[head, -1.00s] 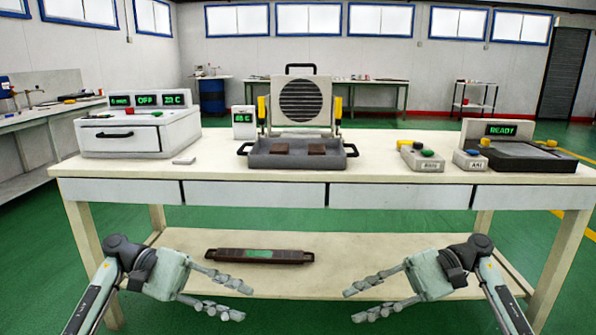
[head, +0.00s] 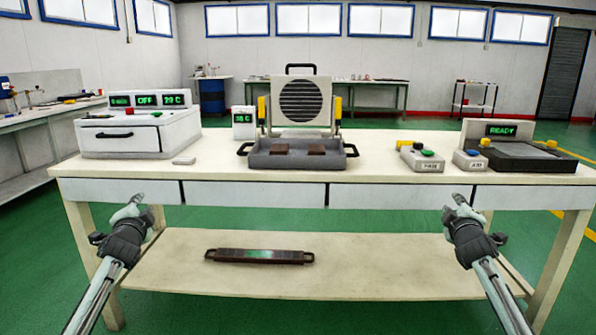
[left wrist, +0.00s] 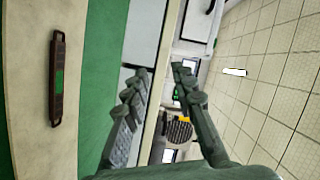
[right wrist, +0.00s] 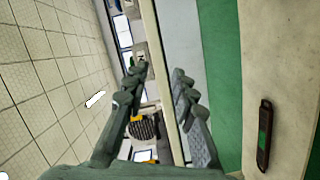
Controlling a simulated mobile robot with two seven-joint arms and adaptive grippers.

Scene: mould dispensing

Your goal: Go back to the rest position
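My left gripper (head: 131,208) is in front of the table's left side, pointing forward and up, apart from the table. In the left wrist view its two fingers (left wrist: 155,88) are spread with nothing between them. My right gripper (head: 456,208) is in front of the table's right side in much the same pose. In the right wrist view its fingers (right wrist: 158,82) are spread and empty. Both arms come up from the lower corners of the head view.
The table (head: 400,160) carries an oven-like box (head: 140,138), a grey tray (head: 265,160) with two brown blocks before a fan unit (head: 300,100), button boxes (head: 425,160) and a READY station (head: 515,153). A dark handled bar (head: 259,256) lies on the lower shelf (head: 350,270).

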